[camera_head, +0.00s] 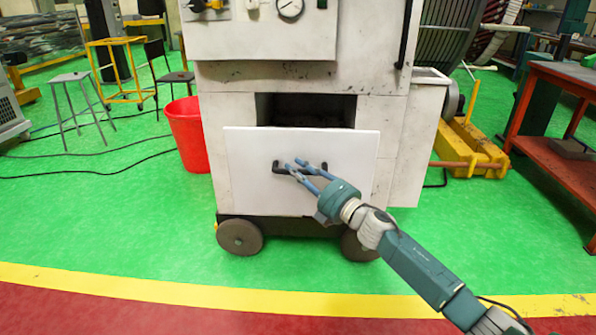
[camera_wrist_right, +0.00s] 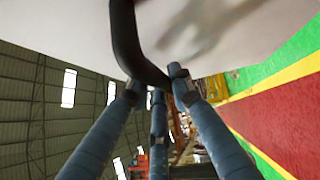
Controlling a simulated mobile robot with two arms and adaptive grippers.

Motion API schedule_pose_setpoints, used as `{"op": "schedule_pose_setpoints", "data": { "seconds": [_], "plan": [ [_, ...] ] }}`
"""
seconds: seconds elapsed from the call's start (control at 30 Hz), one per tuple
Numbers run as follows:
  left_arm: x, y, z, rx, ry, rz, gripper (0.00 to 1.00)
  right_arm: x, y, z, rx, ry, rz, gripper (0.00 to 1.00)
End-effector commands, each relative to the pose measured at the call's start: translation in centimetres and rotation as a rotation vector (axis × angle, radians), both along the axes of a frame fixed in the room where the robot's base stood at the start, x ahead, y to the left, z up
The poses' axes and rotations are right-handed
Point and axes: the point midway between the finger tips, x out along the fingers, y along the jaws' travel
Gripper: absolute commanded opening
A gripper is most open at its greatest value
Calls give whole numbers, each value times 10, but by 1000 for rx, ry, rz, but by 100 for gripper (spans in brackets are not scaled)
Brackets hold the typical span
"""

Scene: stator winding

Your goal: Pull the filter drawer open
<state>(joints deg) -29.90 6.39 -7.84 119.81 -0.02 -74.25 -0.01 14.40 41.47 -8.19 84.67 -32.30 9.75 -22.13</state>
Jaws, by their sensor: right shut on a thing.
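The filter drawer has a plain white front panel (camera_head: 245,180) low on the white machine. It stands out from the body, and a dark gap (camera_head: 300,110) shows above it. Its black handle (camera_head: 279,169) is at the middle of the panel. My right gripper (camera_head: 296,167) is shut on this handle, its blue-grey fingers reaching in from the lower right. In the right wrist view the curved black handle (camera_wrist_right: 126,42) passes between the fingertips (camera_wrist_right: 155,90) of my right gripper. The inside of the drawer is hidden. My left gripper is not in view.
The machine (camera_head: 230,103) stands on wheels (camera_head: 240,237). A red bucket (camera_head: 187,135) is at its left, and a yellow steel frame (camera_head: 470,150) at its right. A red workbench (camera_head: 550,100) is at the far right. The green floor (camera_head: 130,230) in front is clear.

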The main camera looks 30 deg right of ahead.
Motion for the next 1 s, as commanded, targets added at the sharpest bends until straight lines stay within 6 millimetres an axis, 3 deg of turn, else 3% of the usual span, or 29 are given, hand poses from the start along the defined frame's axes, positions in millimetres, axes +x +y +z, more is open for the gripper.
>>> {"op": "schedule_pose_setpoints", "data": {
  "seconds": [0.2,0.23,0.3,0.67,0.83,1.0],
  "plan": [
    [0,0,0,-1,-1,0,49,0,-2,-1,-5,2,-6,0],
    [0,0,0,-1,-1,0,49,0,-2,-1,-5,2,-6,27],
    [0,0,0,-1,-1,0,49,0,-2,-1,-4,2,-5,41],
    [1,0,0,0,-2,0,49,-3,-1,-1,0,2,-2,41],
    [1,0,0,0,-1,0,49,-20,-5,-5,1,3,-1,41],
    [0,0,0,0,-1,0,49,-52,-12,-10,-1,6,-3,41]
  ]
}}
